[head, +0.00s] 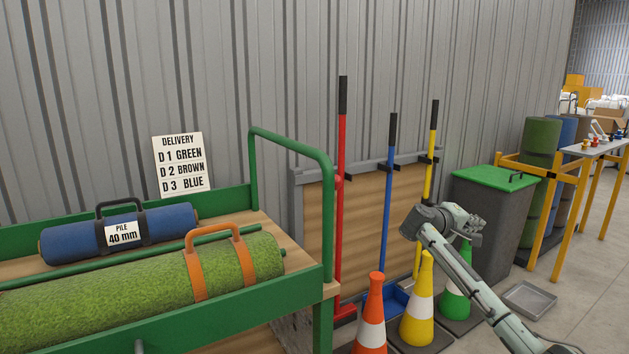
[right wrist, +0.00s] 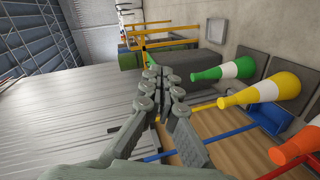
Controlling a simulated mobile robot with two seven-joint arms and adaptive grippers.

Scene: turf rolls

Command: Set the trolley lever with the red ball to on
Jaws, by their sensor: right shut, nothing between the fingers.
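The green-framed trolley (head: 290,296) stands at the left of the head view and carries turf rolls. A short grey piece (head: 138,346) shows on its front side at the bottom edge; I cannot tell whether it is part of a lever. No lever with a red ball can be made out on the trolley. My right gripper (head: 408,228) is in front of the tool rack, right of the trolley and apart from it. In the right wrist view, my right gripper (right wrist: 160,75) is shut and empty. My left gripper is not in view.
A rack holds red, blue (head: 390,200) and yellow poles. A grey bin with a green lid (head: 495,179) and a tray (head: 530,299) are farther right. Open floor lies at the right.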

